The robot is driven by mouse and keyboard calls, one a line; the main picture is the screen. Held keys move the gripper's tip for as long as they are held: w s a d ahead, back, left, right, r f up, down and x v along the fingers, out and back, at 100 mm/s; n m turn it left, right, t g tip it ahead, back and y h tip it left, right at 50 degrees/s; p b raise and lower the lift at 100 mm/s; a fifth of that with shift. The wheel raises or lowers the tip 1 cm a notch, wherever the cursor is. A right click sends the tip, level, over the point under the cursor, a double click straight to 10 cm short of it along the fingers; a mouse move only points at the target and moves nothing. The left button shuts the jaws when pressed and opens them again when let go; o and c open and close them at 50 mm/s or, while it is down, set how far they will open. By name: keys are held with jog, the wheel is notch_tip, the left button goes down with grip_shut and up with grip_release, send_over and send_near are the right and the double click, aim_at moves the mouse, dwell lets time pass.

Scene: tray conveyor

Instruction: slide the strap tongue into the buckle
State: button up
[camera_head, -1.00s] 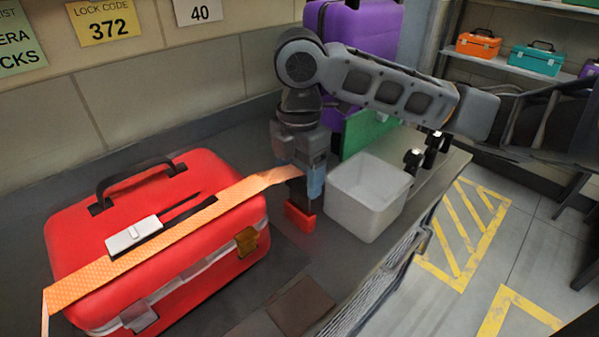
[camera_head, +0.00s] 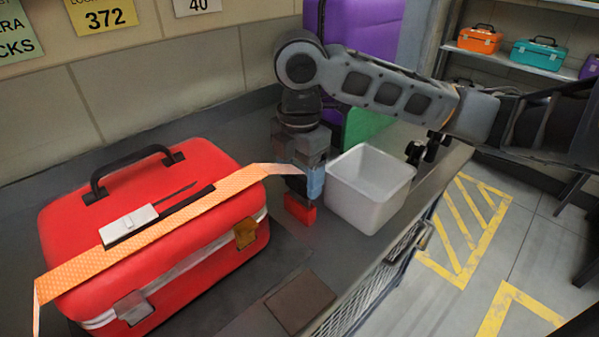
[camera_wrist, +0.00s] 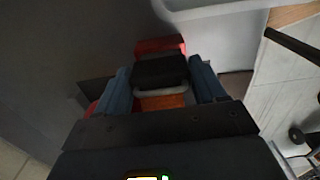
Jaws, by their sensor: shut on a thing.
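The orange strap (camera_head: 155,235) lies across the top of a red case (camera_head: 70,220), and its right end runs to my gripper (camera_head: 307,187). My gripper is shut on the strap's end piece, seen in the wrist view as a black tongue (camera_wrist: 160,72) with a grey bar and orange webbing between the blue fingers. A red block (camera_head: 300,210), apparently the buckle, stands on the bench directly below the gripper. It also shows beyond the tongue in the wrist view (camera_wrist: 160,45). Fingers and tongue hide its top, so I cannot tell how far the tongue is inside it.
A white bin (camera_head: 365,205) stands close to the right of my gripper. A purple case (camera_head: 365,30) and a green panel (camera_head: 372,125) are behind. A brown patch (camera_head: 300,303) lies on the bench (camera_head: 250,315) in front, which is otherwise clear there.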

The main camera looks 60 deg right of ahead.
jog(key=shift+f+b, duration=1)
jog(key=shift+f, duration=0.4)
jog(key=o, duration=1.2)
jog(key=shift+c, duration=0.2)
jog(key=shift+r, duration=0.15)
notch_tip(320, 180, up, 8)
jog(key=shift+f+p, duration=0.15)
jog(key=shift+p, duration=0.4)
